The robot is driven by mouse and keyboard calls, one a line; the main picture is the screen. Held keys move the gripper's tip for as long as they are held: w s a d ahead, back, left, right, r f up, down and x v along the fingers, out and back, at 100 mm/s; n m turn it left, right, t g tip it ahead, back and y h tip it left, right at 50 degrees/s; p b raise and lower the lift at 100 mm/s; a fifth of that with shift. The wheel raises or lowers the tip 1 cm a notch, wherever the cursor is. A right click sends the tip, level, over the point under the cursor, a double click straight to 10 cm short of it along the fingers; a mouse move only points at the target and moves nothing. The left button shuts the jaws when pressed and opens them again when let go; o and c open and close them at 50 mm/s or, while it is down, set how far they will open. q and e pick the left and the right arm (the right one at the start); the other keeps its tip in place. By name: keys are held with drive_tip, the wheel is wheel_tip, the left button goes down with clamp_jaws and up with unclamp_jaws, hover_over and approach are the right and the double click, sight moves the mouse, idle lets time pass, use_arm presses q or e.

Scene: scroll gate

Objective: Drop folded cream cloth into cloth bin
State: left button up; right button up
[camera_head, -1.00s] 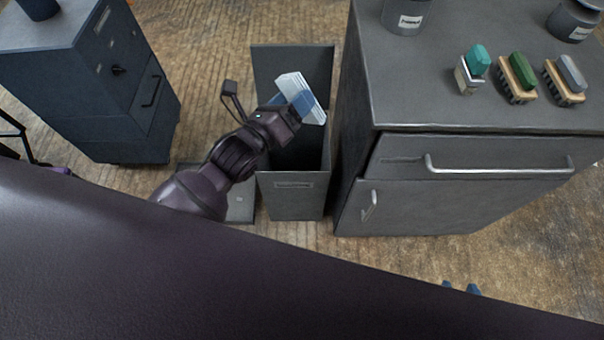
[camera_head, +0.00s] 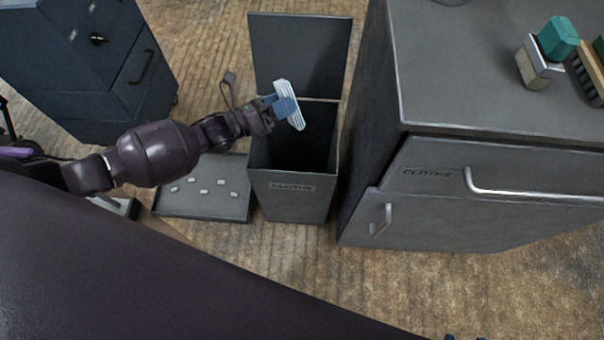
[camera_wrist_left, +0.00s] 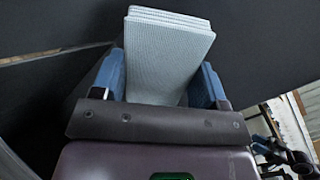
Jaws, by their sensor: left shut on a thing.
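The folded cloth (camera_head: 293,105), pale whitish-blue in this light, is held in my left gripper (camera_head: 284,108). In the left wrist view the folded cloth (camera_wrist_left: 165,50) stands as a layered stack between the blue fingers of the left gripper (camera_wrist_left: 163,80). The cloth bin (camera_head: 292,195) is a tall dark grey box labelled "CLOTHS" with its lid (camera_head: 300,55) raised at the back. The gripper and cloth appear over the bin's open top, toward its left side; their exact height above the rim is hard to tell.
A grey cabinet (camera_head: 440,205) with a drawer and door stands close to the bin's right. Brushes, including a teal one (camera_head: 558,38), rest on it. A low grey tray (camera_head: 205,205) with small pale pieces lies left of the bin. A dark blue cabinet (camera_head: 90,60) stands at upper left.

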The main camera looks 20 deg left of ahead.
use_arm(q)
wheel_tip(320, 180, down, 5)
drive_tip(key=b, duration=0.2)
drive_tip(key=shift+b, duration=0.35)
use_arm(e)
drive_tip(key=shift+w+f+t, duration=0.15)
drive_tip(key=shift+w+t, duration=0.1)
drive_tip(key=shift+t, duration=0.25)
use_arm(q)
drive_tip(key=shift+r, duration=0.15)
drive_tip(key=o, duration=0.9)
drive_tip(key=p+v, duration=0.2)
drive_tip(key=v, duration=0.7)
drive_tip(key=shift+s+a+r, duration=0.15)
drive_tip(key=shift+a, duration=0.05)
drive_tip(key=shift+s+a, duration=0.4)
drive_tip(key=shift+s, duration=0.15)
use_arm(e)
drive_tip(key=shift+a+r+g, duration=0.1)
drive_tip(key=shift+r+g, duration=0.1)
drive_tip(key=shift+g, duration=0.3)
use_arm(q)
drive_tip(key=shift+f, duration=0.2)
